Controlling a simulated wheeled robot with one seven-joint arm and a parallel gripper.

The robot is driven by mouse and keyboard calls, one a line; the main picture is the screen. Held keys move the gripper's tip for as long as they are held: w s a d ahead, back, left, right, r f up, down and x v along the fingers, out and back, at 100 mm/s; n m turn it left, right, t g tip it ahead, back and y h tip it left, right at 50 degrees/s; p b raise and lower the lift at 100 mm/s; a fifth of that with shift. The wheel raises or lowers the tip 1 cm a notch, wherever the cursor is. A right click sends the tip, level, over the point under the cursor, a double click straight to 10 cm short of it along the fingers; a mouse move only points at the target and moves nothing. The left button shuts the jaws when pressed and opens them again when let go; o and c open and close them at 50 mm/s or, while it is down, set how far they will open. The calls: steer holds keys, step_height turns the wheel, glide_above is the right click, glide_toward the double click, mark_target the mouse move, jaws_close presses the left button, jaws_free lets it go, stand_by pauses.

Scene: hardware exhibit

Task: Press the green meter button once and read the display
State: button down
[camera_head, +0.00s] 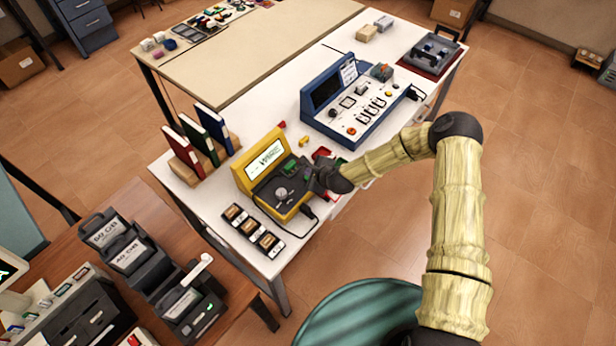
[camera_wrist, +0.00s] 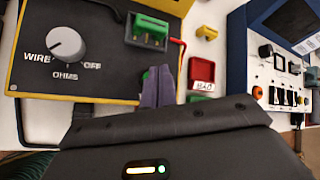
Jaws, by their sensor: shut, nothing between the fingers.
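The yellow meter (camera_head: 243,178) stands on the white table with a lit display (camera_head: 265,158); its green lettering is too small to read. In the wrist view, the meter's dark face (camera_wrist: 100,70) shows a grey knob (camera_wrist: 67,45) marked WIRE, OFF and OHMS. A green socket-like part (camera_wrist: 150,28) sits to the knob's right. My gripper (camera_head: 318,182) is at the meter's right side. In the wrist view my gripper (camera_wrist: 158,82) is shut and empty, its fingers over the meter's lower right corner. A small bit of green shows beside the fingertips; I cannot tell whether they touch the button.
A blue console (camera_head: 350,105) stands behind and right of the meter. Books (camera_head: 205,135) stand to the left, and several small boxed parts (camera_head: 252,228) lie in front. Red (camera_wrist: 203,77) and yellow (camera_wrist: 206,33) pieces lie just right of the meter. A black cable runs near the meter's front.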

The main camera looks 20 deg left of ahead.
steer(key=shift+f, duration=0.1)
stand_by(0.7)
steer(key=shift+f+b, duration=0.35)
steer(key=shift+b, duration=0.1)
steer(key=shift+f+b, duration=0.45)
steer(key=shift+f, duration=0.05)
stand_by(0.8)
steer(key=shift+r, duration=0.15)
steer(key=shift+r+p, duration=0.55)
steer(key=shift+r, duration=0.25)
steer(key=shift+r+p, duration=1.55)
steer(key=shift+r, duration=0.95)
